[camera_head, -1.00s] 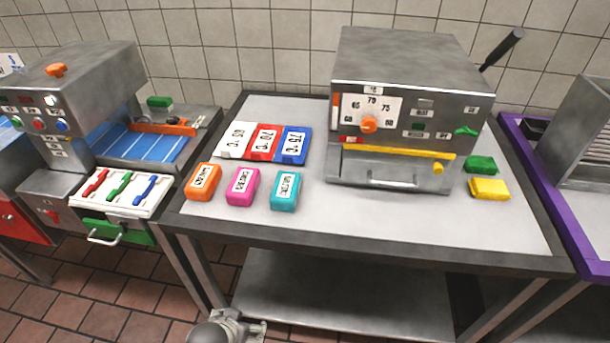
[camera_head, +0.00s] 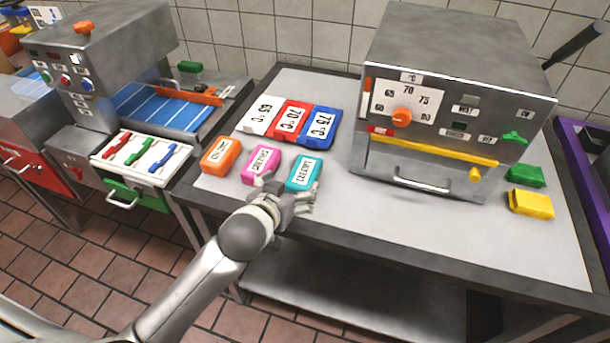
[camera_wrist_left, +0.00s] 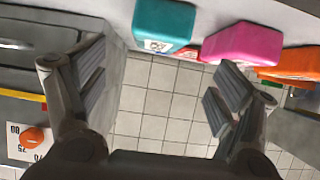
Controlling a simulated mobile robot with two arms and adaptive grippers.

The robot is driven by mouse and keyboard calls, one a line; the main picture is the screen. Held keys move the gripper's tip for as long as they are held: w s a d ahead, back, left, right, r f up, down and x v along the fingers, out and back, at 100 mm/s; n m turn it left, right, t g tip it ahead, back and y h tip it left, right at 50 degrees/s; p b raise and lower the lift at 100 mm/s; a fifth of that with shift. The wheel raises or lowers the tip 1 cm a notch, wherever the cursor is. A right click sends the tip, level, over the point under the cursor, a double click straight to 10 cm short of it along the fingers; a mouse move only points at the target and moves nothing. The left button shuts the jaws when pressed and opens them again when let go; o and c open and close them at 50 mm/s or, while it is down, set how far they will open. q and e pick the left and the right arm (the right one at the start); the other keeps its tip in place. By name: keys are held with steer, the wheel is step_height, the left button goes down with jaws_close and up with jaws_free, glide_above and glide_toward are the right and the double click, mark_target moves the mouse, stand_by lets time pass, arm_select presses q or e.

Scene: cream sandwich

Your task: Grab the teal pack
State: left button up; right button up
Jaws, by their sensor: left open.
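The teal pack (camera_head: 304,173) has a white label and lies at the front edge of the steel table, right of the pink pack (camera_head: 261,163). In the left wrist view the teal pack (camera_wrist_left: 163,22) shows at the top, ahead of and between the spread fingers. The pink pack (camera_wrist_left: 243,43) shows there to its right. My left gripper (camera_head: 291,200) is open and empty, just in front of the teal pack at the table edge. In the head view it covers the near edge of the pack. Whether it touches the pack is not clear. My right gripper is not in view.
An orange pack (camera_head: 221,156) lies left of the pink one. White, red and blue cards (camera_head: 318,128) lie behind the packs. A steel machine (camera_head: 455,95) stands to the right, with green and yellow blocks (camera_head: 530,204) beside it. The table front right is bare.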

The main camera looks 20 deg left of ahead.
mark_target(303, 173)
arm_select(q)
steer(key=shift+r+p+x, duration=0.15)
steer(key=shift+p+x, duration=0.2)
steer(key=shift+x, duration=2.4)
steer(key=shift+r+p+x, duration=0.15)
steer(key=shift+p+x, duration=0.15)
steer(key=shift+x, duration=2.5)
steer(key=shift+w+d, duration=0.1)
steer(key=shift+d, duration=0.05)
steer(key=c, duration=0.9)
